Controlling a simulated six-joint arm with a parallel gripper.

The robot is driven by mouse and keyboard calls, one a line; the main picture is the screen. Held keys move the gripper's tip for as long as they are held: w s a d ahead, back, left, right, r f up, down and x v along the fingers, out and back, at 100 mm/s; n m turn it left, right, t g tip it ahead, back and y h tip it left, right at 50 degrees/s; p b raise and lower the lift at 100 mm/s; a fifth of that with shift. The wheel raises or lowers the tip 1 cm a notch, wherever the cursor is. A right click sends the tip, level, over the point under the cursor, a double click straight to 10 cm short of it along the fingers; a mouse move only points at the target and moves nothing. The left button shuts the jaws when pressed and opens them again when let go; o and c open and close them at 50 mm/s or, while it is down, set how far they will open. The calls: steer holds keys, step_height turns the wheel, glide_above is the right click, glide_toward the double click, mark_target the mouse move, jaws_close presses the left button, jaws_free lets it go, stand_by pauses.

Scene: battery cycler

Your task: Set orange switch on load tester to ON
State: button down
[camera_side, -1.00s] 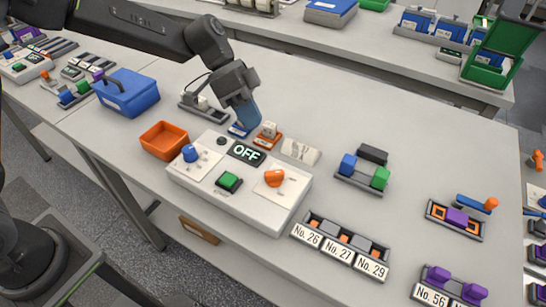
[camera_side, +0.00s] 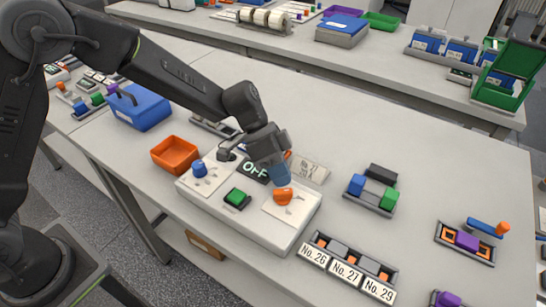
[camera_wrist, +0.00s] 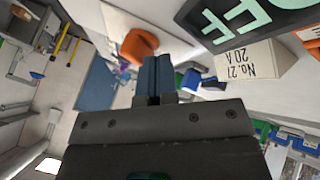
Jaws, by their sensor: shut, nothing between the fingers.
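The load tester (camera_side: 232,213) is a white box on the table with a blue knob (camera_side: 199,168), a green button (camera_side: 237,199) and a dark display (camera_side: 254,170) reading OFF. Its orange switch (camera_side: 283,196) sits on a white plate at the box's right side. My gripper (camera_side: 280,183) is shut and empty, its blue fingers pointing down just above and behind the orange switch. In the wrist view my shut fingers (camera_wrist: 154,75) point toward the orange switch (camera_wrist: 138,46), which appears just beyond and left of the tips. Whether they touch it I cannot tell.
An orange tray (camera_side: 175,155) stands left of the tester. A labelled pale block (camera_side: 311,169) stands behind it. A rack of numbered cells (camera_side: 347,270) lies in front right, and a holder with blue and green blocks (camera_side: 372,193) is to the right.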

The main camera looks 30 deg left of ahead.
steer(key=shift+d+f, duration=0.2)
steer(key=shift+f, duration=0.05)
steer(key=shift+w+d+m+g, duration=0.1)
steer(key=shift+d+m+g, duration=0.1)
steer(key=shift+m+g, duration=0.4)
steer(key=shift+w+d+m+g, duration=0.15)
steer(key=shift+m+g, duration=0.15)
steer(key=shift+m, duration=0.5)
steer(key=shift+d+m+y, duration=0.15)
steer(key=shift+m+y, duration=0.25)
steer(key=shift+m, duration=0.1)
steer(key=m+g, duration=0.1)
steer(key=m, duration=0.1)
steer(key=d+m+g+y, duration=0.1)
steer(key=shift+m+y, duration=0.3)
steer(key=shift+m, duration=0.1)
steer(key=m+g+y, duration=0.1)
steer(key=m, duration=0.1)
steer(key=d+m+y, duration=0.1)
steer(key=m, duration=0.1)
steer(key=shift+s+g, duration=0.1)
steer(key=shift+g, duration=0.3)
steer(key=shift+s+d+m+y, duration=0.1)
steer(key=shift+d+m+y, duration=0.1)
steer(key=shift+m+y, duration=0.1)
steer(key=shift+s+d, duration=0.1)
steer(key=shift+d, duration=0.05)
stand_by(0.6)
